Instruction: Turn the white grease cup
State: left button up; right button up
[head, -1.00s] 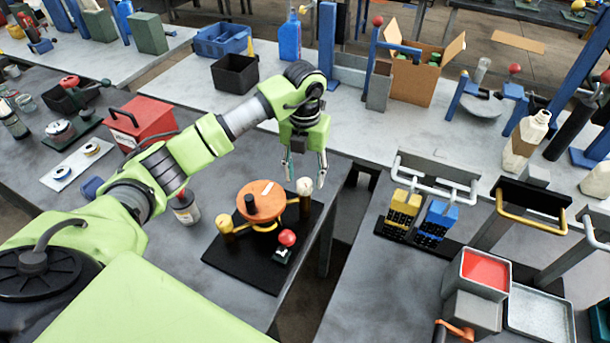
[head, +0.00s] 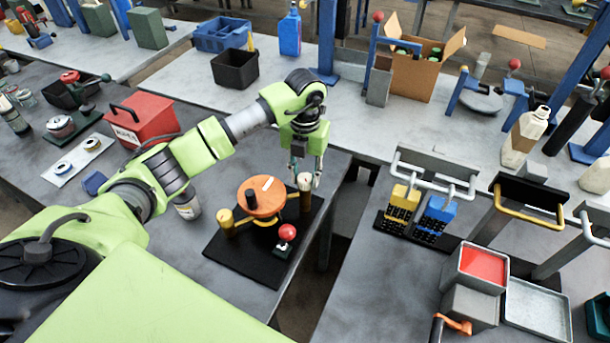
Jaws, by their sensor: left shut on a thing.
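The white grease cup (head: 305,179) is the pale cap on top of a brown post at the back right of a small fixture with a black base plate (head: 238,257). My left gripper (head: 306,178) comes down from above and is shut on the white cup, one finger on each side. The fixture also carries an orange disc (head: 258,200) with a black knob, a yellow cup (head: 226,217) at the front left and a red ball knob (head: 287,232) at the front. My right gripper is not in view.
A red box (head: 143,122) stands behind my left arm. A gap separates this table from the right one, which holds yellow and blue blocks (head: 436,219) and a red-topped box (head: 483,265).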

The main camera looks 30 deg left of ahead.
pick_arm(q)
jog(key=m+b, duration=0.3)
jog(key=b, duration=0.1)
jog(key=shift+w+f+m, duration=0.1)
jog(key=shift+f+m, duration=0.05)
jog(key=shift+m, duration=0.15)
jog(key=m+b, duration=0.2)
jog(key=m, duration=0.1)
jog(key=shift+r+m+b, duration=0.2)
jog(key=shift+m+b, duration=0.65)
jog(key=shift+m, duration=0.05)
jog(key=o, duration=1.1)
